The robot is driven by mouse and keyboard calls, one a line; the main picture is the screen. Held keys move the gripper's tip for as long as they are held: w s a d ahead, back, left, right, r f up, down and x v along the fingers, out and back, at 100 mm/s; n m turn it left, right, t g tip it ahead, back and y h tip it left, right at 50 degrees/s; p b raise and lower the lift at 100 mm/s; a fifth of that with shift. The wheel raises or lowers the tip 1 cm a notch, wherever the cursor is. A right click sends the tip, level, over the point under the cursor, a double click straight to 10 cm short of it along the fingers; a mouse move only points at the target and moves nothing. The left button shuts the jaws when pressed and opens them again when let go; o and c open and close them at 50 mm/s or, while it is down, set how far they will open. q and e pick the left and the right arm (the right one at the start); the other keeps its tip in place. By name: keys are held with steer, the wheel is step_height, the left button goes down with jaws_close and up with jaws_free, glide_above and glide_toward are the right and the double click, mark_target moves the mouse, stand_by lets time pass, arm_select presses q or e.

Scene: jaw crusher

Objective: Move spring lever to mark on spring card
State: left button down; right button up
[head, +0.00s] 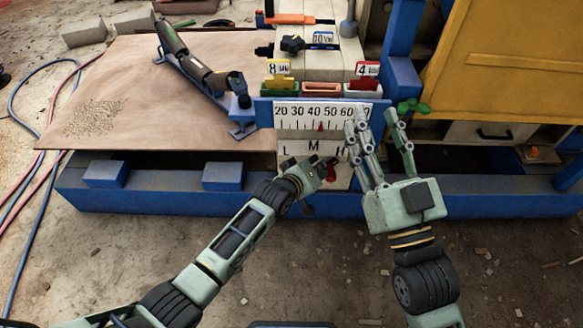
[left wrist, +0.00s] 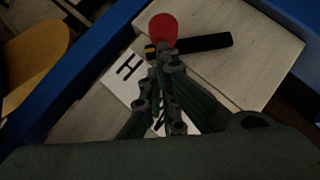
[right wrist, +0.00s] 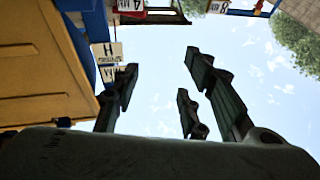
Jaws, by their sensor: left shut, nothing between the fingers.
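The white spring card (head: 314,146) with L, M and H is on the pale front panel below the number scale; its H end (left wrist: 126,70) shows in the left wrist view. The spring lever's red knob (left wrist: 163,27) and a black bar (left wrist: 206,43) lie just past my left fingertips. My left gripper (head: 326,168) is shut and empty in front of the panel, below the card's right half; whether it touches the lever I cannot tell. It hides part of the card and lever. My right gripper (head: 375,122) is open and empty, fingers up, before the scale's right end.
The number scale (head: 299,112) has a red pointer (head: 320,127) near 40. Above it stand small bins (head: 320,89) with number tags. A blue beam (head: 160,190) runs along the front. A brown board (head: 170,110) lies left, and a yellow panel (head: 510,60) stands right.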

steer(key=shift+w+f+g+h, duration=0.2)
steer(key=shift+f+g+h, duration=0.15)
steer(key=shift+f, duration=0.45)
